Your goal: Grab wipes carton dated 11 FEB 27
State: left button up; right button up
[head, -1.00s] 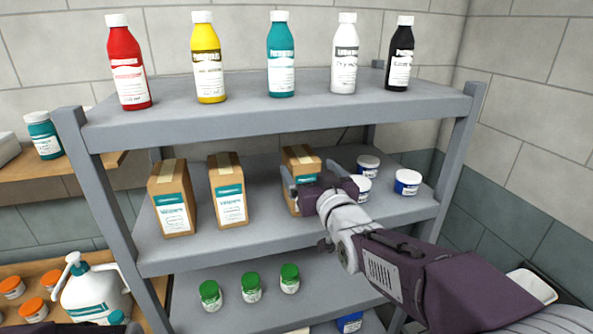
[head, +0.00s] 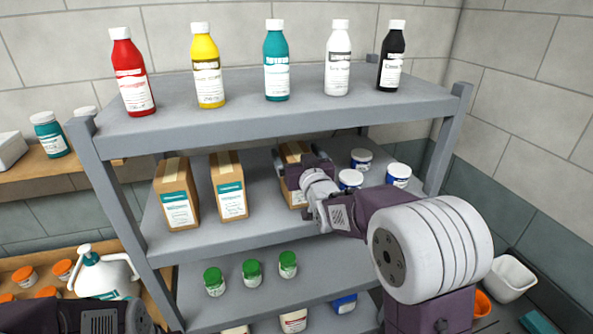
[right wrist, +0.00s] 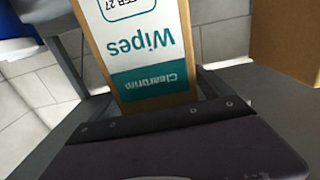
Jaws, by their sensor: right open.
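Three brown wipes cartons with white and teal labels stand upright on the middle shelf: a left carton (head: 176,193), a second carton (head: 229,187) and a third carton (head: 291,152). My right gripper (head: 303,170) is at the third carton and hides most of its front. In the right wrist view this carton (right wrist: 150,45) appears upside down between the open fingers, its label reading "Wipes" and a partly cut-off date ending "EB 27". The dates on the other two cartons are too small to read. My left gripper's fingers are not in view.
Blue-and-white tubs (head: 350,179) stand just right of the third carton, close to my right arm. Several bottles (head: 277,65) line the top shelf above. Green-lidded jars (head: 252,273) stand on the shelf below. Another carton (right wrist: 288,40) stands near the gripper.

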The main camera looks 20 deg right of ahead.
jog(key=shift+s, duration=0.1)
jog(key=c, duration=2)
jog(key=shift+r, duration=0.1)
